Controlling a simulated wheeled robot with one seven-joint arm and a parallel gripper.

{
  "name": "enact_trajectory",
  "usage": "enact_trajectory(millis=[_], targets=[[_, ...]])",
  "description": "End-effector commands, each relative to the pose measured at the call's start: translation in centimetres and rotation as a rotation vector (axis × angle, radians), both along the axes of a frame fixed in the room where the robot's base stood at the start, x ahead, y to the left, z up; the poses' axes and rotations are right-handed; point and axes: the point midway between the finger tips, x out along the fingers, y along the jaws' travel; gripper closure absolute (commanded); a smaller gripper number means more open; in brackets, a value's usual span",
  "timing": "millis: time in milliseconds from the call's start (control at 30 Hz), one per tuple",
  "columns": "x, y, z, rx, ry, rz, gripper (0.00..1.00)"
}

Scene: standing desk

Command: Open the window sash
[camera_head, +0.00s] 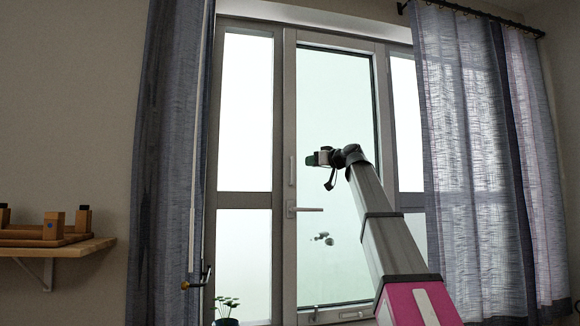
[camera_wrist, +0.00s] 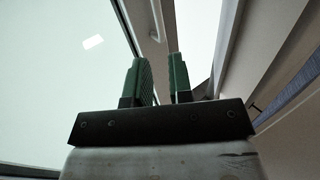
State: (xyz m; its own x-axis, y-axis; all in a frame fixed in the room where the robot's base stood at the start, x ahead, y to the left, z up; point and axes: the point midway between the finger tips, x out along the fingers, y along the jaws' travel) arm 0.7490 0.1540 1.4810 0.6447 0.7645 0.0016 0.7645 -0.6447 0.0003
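The window sash (camera_head: 290,252) is a tall grey-framed glass panel in the middle of the window, and it looks closed. Its lever handle (camera_head: 305,209) sits on the left stile and points right. A slim upright grip (camera_head: 292,170) is on the frame above the lever. My gripper (camera_head: 311,159) is in front of the glass, right of that grip in the head view. In the wrist view, the two green fingers of my gripper (camera_wrist: 160,78) stand apart with nothing between them. A pale handle-like piece (camera_wrist: 155,35) shows beyond the fingertips; I cannot tell which one.
Grey-blue curtains hang at left (camera_head: 165,150) and right (camera_head: 470,150) of the window. A wooden shelf (camera_head: 70,248) with small wooden blocks is on the left wall. A potted plant (camera_head: 227,310) stands at the bottom, left of the sash.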

Motion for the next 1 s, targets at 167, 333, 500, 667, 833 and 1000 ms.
enact_trajectory(millis=[167,333,500,667,833,1000], targets=[[1.4,1.6,0.1,-0.001,0.001,0.002,0.8],[3.5,4.0,0.1,-0.001,0.002,0.002,0.8],[5.3,6.1,0.0,-0.001,0.002,0.001,0.8],[6.4,7.4,0.0,-0.001,0.001,-0.001,0.8],[6.8,8.0,0.0,-0.001,0.001,0.0,0.8],[6.8,8.1,-0.1,-0.001,0.001,-0.001,0.8]])
